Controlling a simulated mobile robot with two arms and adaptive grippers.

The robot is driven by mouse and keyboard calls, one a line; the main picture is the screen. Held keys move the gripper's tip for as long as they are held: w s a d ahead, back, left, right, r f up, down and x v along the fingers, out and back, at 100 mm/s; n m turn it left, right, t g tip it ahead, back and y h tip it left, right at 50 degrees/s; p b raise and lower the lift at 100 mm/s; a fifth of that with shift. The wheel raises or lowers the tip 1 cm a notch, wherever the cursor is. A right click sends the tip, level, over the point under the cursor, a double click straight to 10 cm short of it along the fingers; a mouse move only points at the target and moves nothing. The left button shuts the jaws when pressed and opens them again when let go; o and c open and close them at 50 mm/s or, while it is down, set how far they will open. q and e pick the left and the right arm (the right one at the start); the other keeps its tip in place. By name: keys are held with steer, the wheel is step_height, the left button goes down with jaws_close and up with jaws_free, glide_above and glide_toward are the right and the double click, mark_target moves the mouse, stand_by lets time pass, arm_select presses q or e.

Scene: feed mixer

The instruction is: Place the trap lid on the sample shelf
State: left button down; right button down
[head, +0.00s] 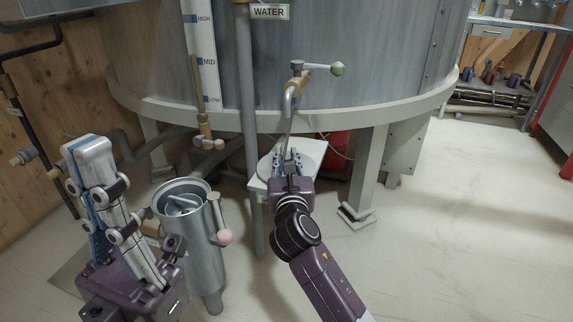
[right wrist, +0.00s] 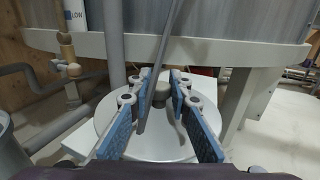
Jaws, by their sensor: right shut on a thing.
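The trap lid (right wrist: 118,134) is a pale round disc with a grey knob (right wrist: 153,88) on top. In the right wrist view it lies below and between the blue-padded fingers. My right gripper (head: 288,158) is shut on it; the fingers partly hide it in the head view. The sample shelf (head: 257,187) is a small white stand beneath the lid, under the vat's edge. I cannot tell whether the lid touches it. My left gripper (head: 87,148) points up at the left, away from the lid; its far finger is largely hidden.
A metal trap cylinder (head: 209,250) with an open top and a pink-knobbed handle stands left of the shelf. A vat leg (head: 367,170) stands right of the shelf. The right floor is clear.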

stand_by(0.3)
steer(key=c, duration=1.8)
jaws_free()
steer(key=shift+f, duration=0.1)
steer(key=shift+o, duration=0.2)
